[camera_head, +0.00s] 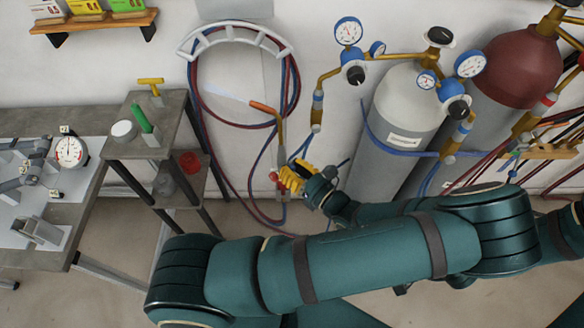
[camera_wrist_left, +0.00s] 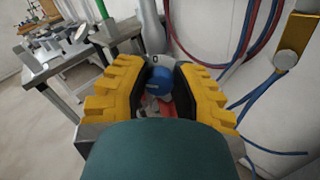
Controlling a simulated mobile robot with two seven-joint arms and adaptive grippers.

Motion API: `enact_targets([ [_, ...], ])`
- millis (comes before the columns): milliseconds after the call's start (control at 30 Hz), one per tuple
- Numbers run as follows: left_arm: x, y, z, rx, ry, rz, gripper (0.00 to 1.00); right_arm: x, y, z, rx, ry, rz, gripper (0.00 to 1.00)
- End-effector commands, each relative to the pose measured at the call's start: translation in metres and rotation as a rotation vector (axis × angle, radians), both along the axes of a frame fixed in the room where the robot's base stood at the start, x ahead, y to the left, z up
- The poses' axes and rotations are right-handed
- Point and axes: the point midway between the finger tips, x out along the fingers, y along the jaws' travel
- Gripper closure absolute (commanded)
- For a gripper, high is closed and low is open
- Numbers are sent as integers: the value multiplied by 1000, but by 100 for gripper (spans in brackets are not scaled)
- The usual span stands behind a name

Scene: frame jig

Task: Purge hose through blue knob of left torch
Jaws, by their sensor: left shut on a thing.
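My left gripper (camera_head: 291,178) has yellow ribbed fingers and is at the lower end of a torch (camera_head: 282,135) hanging by the wall. The torch has an orange-brown tip (camera_head: 264,107) pointing up and left, with a pale bluish streak (camera_head: 229,95) beyond it. In the left wrist view the fingers (camera_wrist_left: 160,95) sit on either side of a blue knob (camera_wrist_left: 160,79) and are shut on it. Something red shows just below the knob. In the head view the fingers hide the knob. My right gripper is not in view.
Red and blue hoses (camera_head: 197,120) loop over a white wall hanger (camera_head: 235,33). A grey cylinder (camera_head: 403,115) and a dark red cylinder (camera_head: 520,65) with gauges stand at right. A small shelf stand (camera_head: 150,103) and a workbench (camera_head: 60,225) are at left.

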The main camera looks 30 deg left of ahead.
Motion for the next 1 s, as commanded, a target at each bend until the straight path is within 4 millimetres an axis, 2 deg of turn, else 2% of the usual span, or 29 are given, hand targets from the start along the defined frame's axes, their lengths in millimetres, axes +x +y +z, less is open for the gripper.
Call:
enact_targets([
  [333, 0, 0, 0, 3, 12, 1, 100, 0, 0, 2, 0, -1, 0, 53],
  [533, 0, 1, 2, 18, 77, 1, 100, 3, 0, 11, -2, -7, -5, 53],
  [1000, 1, 1, 2, 104, 459, 3, 100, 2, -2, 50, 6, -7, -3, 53],
])
